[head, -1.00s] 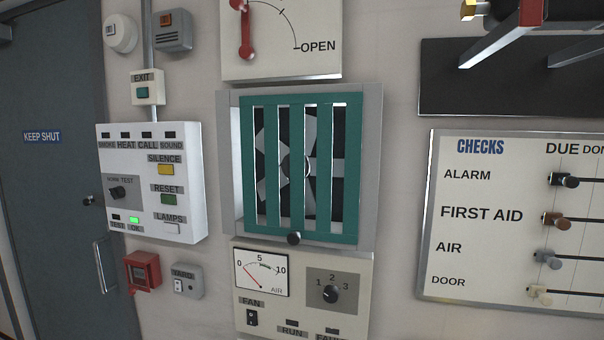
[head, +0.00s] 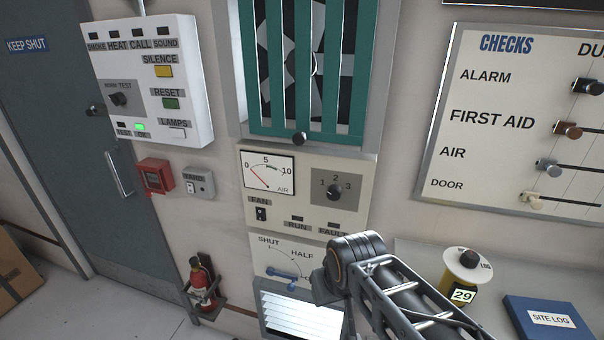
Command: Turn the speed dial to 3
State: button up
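The speed dial (head: 333,192) is a black round knob on a grey square plate marked 1, 2 and 3. It sits on the right half of the cream fan panel (head: 290,217), below the green-slatted fan. I cannot clearly tell which number its pointer faces. My arm shows at the lower middle right, below and to the right of the dial and apart from it. My gripper cannot be made out in this view.
The fan panel also has an air gauge (head: 268,172) and a fan switch (head: 261,214). Below is a SHUT/HALF panel with a blue lever (head: 285,275).

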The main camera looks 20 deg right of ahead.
aim_at(334, 191)
jog(key=u, duration=1.55)
jog(key=k, duration=0.55)
jog(key=z, duration=0.55)
